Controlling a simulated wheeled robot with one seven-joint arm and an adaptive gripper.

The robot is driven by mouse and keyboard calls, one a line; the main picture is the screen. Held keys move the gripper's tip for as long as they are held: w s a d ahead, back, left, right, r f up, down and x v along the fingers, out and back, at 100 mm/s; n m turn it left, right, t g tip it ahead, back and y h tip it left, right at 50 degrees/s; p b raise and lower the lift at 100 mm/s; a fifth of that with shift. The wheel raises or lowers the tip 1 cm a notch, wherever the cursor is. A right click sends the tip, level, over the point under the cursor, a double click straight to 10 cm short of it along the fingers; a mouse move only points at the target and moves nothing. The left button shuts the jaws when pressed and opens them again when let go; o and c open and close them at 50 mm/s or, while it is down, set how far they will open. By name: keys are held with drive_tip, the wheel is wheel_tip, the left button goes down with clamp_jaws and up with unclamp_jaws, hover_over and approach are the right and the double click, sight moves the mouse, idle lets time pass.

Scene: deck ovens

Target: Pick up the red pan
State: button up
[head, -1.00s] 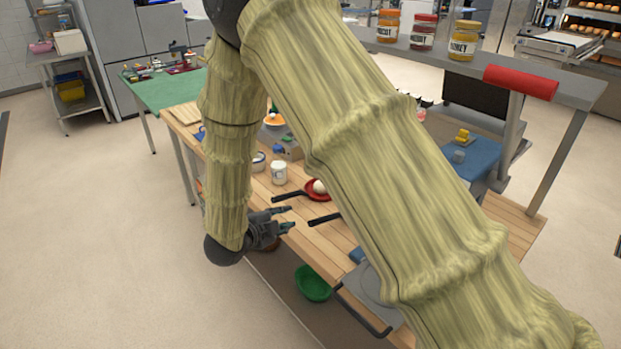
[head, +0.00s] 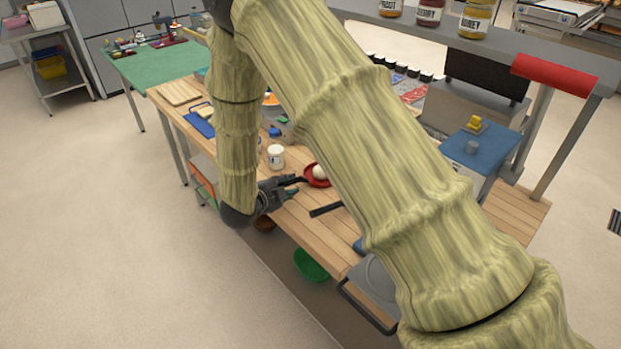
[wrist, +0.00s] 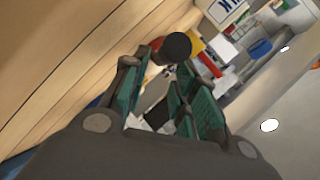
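The red pan (head: 314,178) lies on the wooden bench in the head view, with a pale round thing in it. My arm hides its right part. Its black handle points left toward my gripper (head: 291,184), whose fingertips are at the handle. In the wrist view, my gripper (wrist: 168,75) has its green-padded fingers spread apart. A round black end (wrist: 176,46), apparently the handle's, shows by the fingertips with red behind it. I cannot make out contact.
Another black handle (head: 326,210) lies nearer, partly hidden by my arm. A white-lidded jar (head: 276,157) stands behind my gripper. A green bowl (head: 311,265) sits below the bench front. A blue board (head: 200,122) lies at the bench's far left. The floor at left is clear.

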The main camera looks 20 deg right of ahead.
sight(291, 183)
drive_tip(key=shift+w+d+f+p, duration=0.15)
drive_tip(key=shift+w+f+p, duration=0.2)
drive_tip(key=shift+w, duration=0.25)
drive_tip(key=shift+w+d+f+p, duration=0.1)
drive_tip(key=shift+w+f+p, duration=0.2)
drive_tip(key=shift+w, duration=0.25)
drive_tip(key=shift+w+d+f+p, duration=0.15)
drive_tip(key=shift+d+p, duration=0.3)
drive_tip(key=shift+d, duration=0.5)
drive_tip(key=shift+w+d+f, duration=0.15)
drive_tip(key=shift+w+f, duration=0.3)
drive_tip(key=shift+f, duration=0.1)
drive_tip(key=shift+s+r, duration=0.2)
drive_tip(key=c, duration=0.3)
clamp_jaws()
